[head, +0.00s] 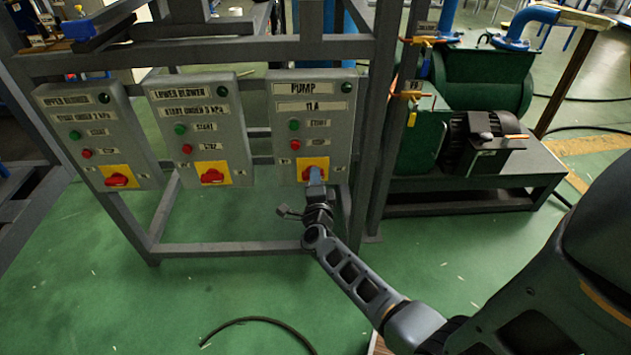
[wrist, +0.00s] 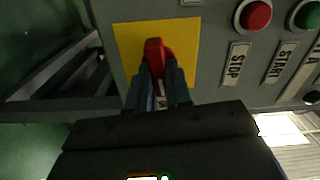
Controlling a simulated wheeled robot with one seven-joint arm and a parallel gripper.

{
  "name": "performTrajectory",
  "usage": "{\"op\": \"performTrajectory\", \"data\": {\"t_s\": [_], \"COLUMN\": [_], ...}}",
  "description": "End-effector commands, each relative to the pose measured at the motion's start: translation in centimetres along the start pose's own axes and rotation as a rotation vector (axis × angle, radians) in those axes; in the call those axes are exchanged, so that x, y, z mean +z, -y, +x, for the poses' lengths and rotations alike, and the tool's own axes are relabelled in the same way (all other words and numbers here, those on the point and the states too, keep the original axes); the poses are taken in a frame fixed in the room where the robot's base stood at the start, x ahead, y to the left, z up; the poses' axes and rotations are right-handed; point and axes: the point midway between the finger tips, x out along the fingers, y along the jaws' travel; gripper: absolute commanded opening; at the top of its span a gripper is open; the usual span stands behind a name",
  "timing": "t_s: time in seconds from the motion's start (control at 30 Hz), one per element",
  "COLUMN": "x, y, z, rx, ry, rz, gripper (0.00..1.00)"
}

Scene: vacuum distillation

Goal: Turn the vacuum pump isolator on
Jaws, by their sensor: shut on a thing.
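The pump control box (head: 313,108) is a grey panel labelled PUMP, with a green START button, a red STOP button and a yellow plate near its bottom. On the yellow plate (wrist: 184,42) sits the red isolator knob (wrist: 154,52). My gripper (wrist: 162,80) is shut on the red knob, one finger on each side of its handle. In the head view my gripper (head: 315,177) reaches the yellow plate from below and covers most of the knob. In the wrist view the handle lies in line with my fingers. The plate's markings are mostly hidden.
Two similar boxes, the lower blower (head: 203,125) and the upper blower (head: 98,135), hang to the left with red knobs on yellow plates. A metal frame post (head: 380,110) stands just right of the pump box. Green pump machinery (head: 480,120) is beyond it. A cable (head: 265,320) lies on the green floor.

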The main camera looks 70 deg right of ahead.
Motion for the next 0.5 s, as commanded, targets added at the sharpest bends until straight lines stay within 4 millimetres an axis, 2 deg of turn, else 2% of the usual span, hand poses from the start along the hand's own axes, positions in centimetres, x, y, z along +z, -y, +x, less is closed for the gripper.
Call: {"op": "performTrajectory", "data": {"t_s": [0.2,0.5], "x": [-0.05,-0.05], "y": [-0.27,-0.26], "z": [-0.09,-0.1], "rx": [0.002,0.003], "ry": [0.0,0.0], "rz": [0.087,0.128], "gripper": [0.0,0.0]}}
